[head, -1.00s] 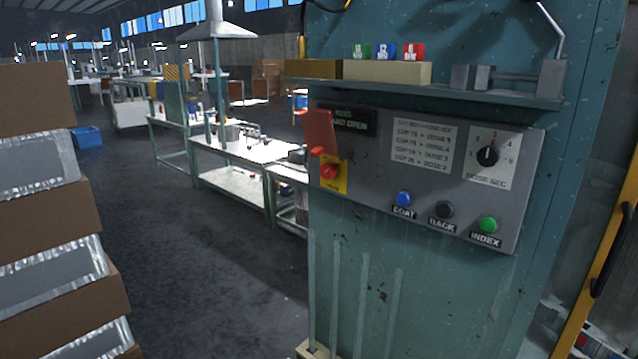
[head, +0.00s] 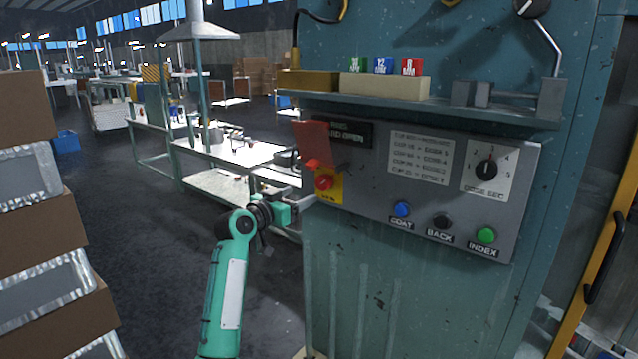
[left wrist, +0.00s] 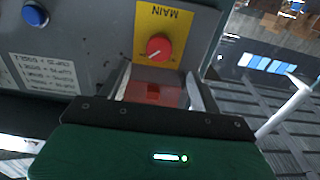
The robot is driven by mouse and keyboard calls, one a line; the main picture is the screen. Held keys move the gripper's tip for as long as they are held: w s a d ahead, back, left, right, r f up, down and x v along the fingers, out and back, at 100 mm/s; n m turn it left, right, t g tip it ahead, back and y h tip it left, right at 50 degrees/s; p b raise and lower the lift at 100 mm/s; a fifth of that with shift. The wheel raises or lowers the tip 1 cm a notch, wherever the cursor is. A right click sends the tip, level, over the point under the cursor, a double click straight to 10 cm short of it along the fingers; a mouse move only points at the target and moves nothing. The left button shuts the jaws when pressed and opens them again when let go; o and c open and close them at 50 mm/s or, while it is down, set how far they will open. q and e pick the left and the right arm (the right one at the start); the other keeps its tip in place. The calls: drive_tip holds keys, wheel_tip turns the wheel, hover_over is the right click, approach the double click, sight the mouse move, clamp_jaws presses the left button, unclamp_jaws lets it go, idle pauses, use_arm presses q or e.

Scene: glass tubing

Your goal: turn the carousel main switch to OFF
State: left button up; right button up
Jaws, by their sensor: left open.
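The main switch is a red rotary knob (head: 323,183) on a yellow plate (head: 334,192) at the left end of the grey control panel. In the left wrist view the knob (left wrist: 159,47) appears upside down with the plate marked MAIN (left wrist: 165,13); a pale mark shows on the knob, but no OFF marking is readable. A red flap (head: 311,143) stands raised above the knob, and it also shows between the fingers in the left wrist view (left wrist: 153,92). My left gripper (head: 307,201) is open and empty, close to the knob, with its fingertips pointing toward it (left wrist: 157,74). My right gripper is out of view.
Blue COAT (head: 401,209), black BACK (head: 441,221) and green INDEX (head: 485,235) buttons sit along the panel. A dial (head: 487,169) is at its upper right. A shelf (head: 420,104) juts out above. Stacked boxes (head: 45,235) stand at far left.

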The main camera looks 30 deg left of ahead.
sight(321, 185)
use_arm(q)
drive_tip(key=w+p, duration=0.1)
drive_tip(key=w, duration=0.4)
drive_tip(key=w+p, duration=0.1)
drive_tip(key=w, duration=0.2)
drive_tip(key=shift+w+d+p, duration=0.3)
drive_tip(key=shift+d, duration=0.05)
drive_tip(key=shift+w, duration=0.55)
drive_tip(key=shift+c, duration=0.3)
drive_tip(key=shift+d, duration=0.1)
drive_tip(key=c, duration=0.9)
